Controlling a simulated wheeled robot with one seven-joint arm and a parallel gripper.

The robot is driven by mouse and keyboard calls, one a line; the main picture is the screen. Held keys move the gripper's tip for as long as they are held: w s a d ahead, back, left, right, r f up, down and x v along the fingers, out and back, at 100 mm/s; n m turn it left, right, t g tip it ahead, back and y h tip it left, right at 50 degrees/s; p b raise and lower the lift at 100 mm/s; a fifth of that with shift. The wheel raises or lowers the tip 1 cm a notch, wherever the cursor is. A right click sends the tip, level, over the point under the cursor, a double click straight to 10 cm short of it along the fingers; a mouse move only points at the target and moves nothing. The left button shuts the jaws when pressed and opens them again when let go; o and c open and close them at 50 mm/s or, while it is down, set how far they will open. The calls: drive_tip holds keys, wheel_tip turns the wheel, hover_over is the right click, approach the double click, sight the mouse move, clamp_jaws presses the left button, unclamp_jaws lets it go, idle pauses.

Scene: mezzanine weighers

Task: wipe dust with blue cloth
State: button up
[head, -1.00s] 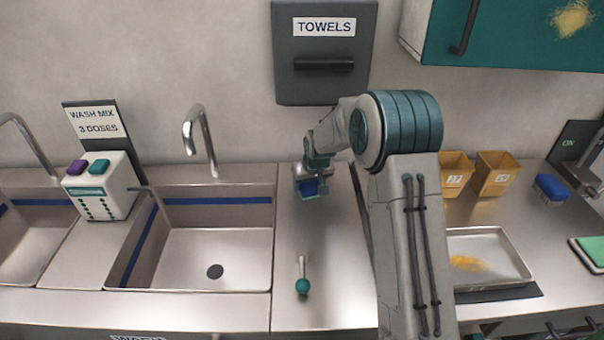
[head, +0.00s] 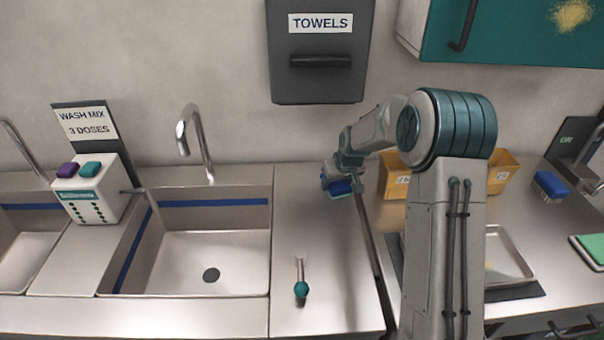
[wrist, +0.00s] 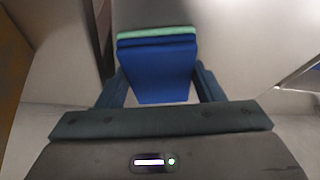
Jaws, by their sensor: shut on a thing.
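My gripper (head: 343,181) is shut on a folded blue cloth (head: 338,187), held out by the far edge of the counter, near the dark gap right of the sink section. In the wrist view the cloth (wrist: 158,75) sits between the two fingers, with a pale green layer along its far edge. A yellow dust patch (head: 572,15) marks the teal cabinet door (head: 520,35) at the upper right. Another yellow patch (head: 490,266) shows in the metal tray (head: 515,258), mostly hidden behind my arm.
Orange bins (head: 394,180) stand behind my arm. A blue brush (head: 550,186) and a green pad (head: 592,250) lie at the right. The TOWELS dispenser (head: 320,75) hangs above.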

wheel_tip(320, 180, up, 2)
drive_tip(key=shift+w+a+r, duration=0.1)
drive_tip(key=shift+a+r+p, duration=0.1)
drive_tip(key=shift+r+p, duration=0.45)
drive_tip(key=shift+r, duration=0.2)
drive_tip(key=shift+r+p, duration=1.05)
drive_tip(key=shift+r, duration=1.1)
